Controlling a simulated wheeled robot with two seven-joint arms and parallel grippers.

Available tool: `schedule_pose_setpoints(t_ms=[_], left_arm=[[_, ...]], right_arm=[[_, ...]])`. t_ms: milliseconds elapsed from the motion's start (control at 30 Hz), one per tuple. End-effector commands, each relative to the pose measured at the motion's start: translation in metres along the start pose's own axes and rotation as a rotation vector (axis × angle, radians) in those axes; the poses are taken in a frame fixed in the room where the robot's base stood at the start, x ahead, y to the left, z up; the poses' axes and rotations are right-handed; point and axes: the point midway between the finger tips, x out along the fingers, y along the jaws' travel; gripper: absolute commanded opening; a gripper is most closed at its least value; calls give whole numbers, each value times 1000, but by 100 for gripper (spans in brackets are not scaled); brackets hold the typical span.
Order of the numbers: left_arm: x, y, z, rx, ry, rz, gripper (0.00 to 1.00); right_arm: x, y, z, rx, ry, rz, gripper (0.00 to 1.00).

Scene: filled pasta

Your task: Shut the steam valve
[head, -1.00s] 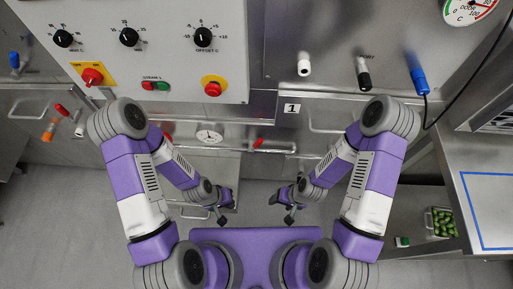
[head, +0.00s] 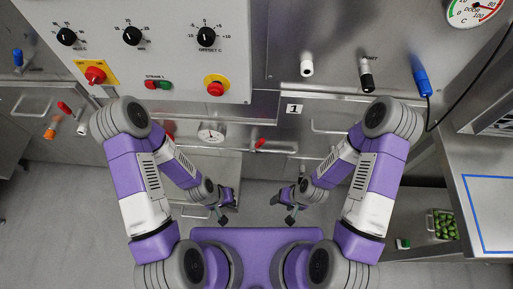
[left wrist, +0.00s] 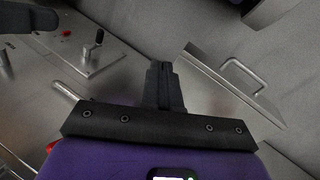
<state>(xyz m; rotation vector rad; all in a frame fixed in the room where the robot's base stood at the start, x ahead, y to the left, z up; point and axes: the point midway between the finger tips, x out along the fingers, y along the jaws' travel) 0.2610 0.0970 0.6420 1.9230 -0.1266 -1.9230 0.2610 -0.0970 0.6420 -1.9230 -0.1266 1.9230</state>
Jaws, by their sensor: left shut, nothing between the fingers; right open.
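No valve here is labelled clearly enough to read as the steam valve. A red lever (head: 260,144) sits on a horizontal pipe below the panel marked 1. Another red handle (head: 65,108) is at the left, by a white and an orange one. A red handle (head: 169,128) is partly hidden behind my left arm. My left gripper (head: 223,219) is shut and empty, low and apart from these handles. In the left wrist view its closed fingers (left wrist: 162,75) point at a grey metal surface. My right gripper (head: 290,219) hangs near it, open and apart from everything.
A control panel (head: 180,60) with knobs and red buttons is at the upper left. A round gauge (head: 211,132) is beside the pipe. A steel table (head: 470,165) stands at right, with a crate of green items (head: 431,225) below. Grey floor (head: 70,220) is clear at left.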

Motion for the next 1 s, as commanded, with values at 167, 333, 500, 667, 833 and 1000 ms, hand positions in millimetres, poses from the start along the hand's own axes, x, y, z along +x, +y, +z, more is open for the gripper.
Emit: schedule_pose_setpoints(t_ms=[167,333,500,667,833,1000], left_arm=[[1,0,-14,-7,41,14,0],[-1,2,-63,-27,189,88,0],[-15,9,-122,-49,360,232,0],[-36,19,-164,-52,465,401,0],[-63,28,-189,-37,497,590,0],[-84,33,-194,-12,455,739,0]], right_arm=[[1,0,0,0,0,0,64],[3,1,0,0,0,0,64],[6,2,0,0,0,0,64],[8,3,0,0,0,0,64],[10,4,0,0,0,0,64],[12,4,0,0,0,0,64]])
